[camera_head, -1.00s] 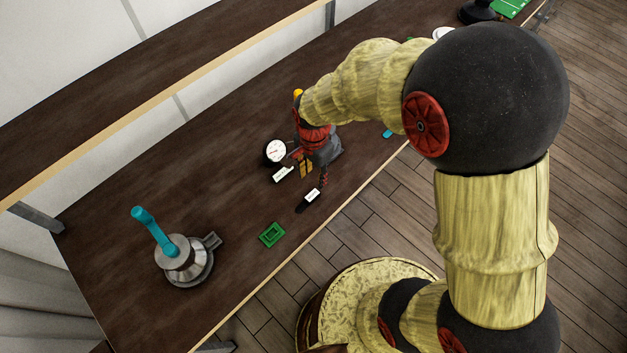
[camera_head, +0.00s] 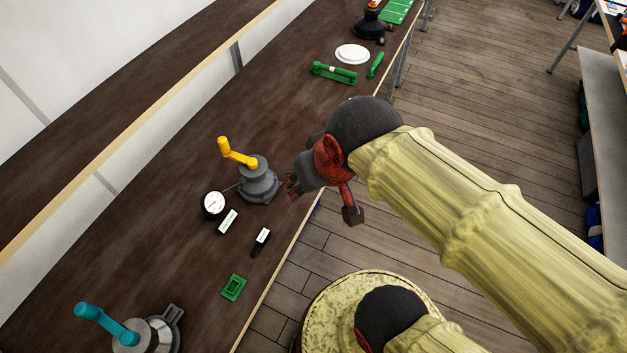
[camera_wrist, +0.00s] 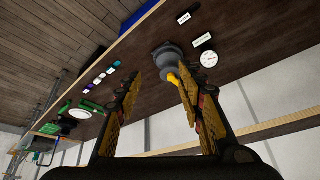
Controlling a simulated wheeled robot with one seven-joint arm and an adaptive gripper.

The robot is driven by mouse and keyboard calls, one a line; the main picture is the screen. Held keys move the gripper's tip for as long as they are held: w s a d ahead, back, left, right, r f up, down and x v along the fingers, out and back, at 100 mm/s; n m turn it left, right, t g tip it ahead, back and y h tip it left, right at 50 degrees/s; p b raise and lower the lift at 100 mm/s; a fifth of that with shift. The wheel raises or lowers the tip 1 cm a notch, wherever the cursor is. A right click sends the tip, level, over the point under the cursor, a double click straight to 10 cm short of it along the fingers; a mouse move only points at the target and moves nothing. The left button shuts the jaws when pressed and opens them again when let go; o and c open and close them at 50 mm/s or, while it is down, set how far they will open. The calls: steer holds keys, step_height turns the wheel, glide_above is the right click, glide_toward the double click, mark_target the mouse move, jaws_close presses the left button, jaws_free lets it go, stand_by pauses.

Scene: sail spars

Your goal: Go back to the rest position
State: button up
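My gripper (camera_head: 320,200) is raised near the bench's front edge, to the right of the grey winch (camera_head: 259,182) with the yellow handle (camera_head: 237,153). In the wrist view my gripper (camera_wrist: 160,74) has its two fingers spread apart with nothing between them. The winch stands upright on the dark bench (camera_head: 190,255).
A round gauge (camera_head: 213,204), two labelled pieces and a green frame (camera_head: 233,288) lie near the winch. A winch with a teal handle (camera_head: 105,323) stands at lower left. A shelf edge (camera_head: 140,125) runs along the bench. Open wooden floor (camera_head: 480,110) lies right.

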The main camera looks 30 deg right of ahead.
steer(key=shift+s+d+r+n, duration=0.2)
steer(key=shift+s+r+n, duration=0.15)
steer(key=shift+s, duration=0.2)
step_height(320, 180, down, 10)
steer(key=b, duration=1)
stand_by(0.3)
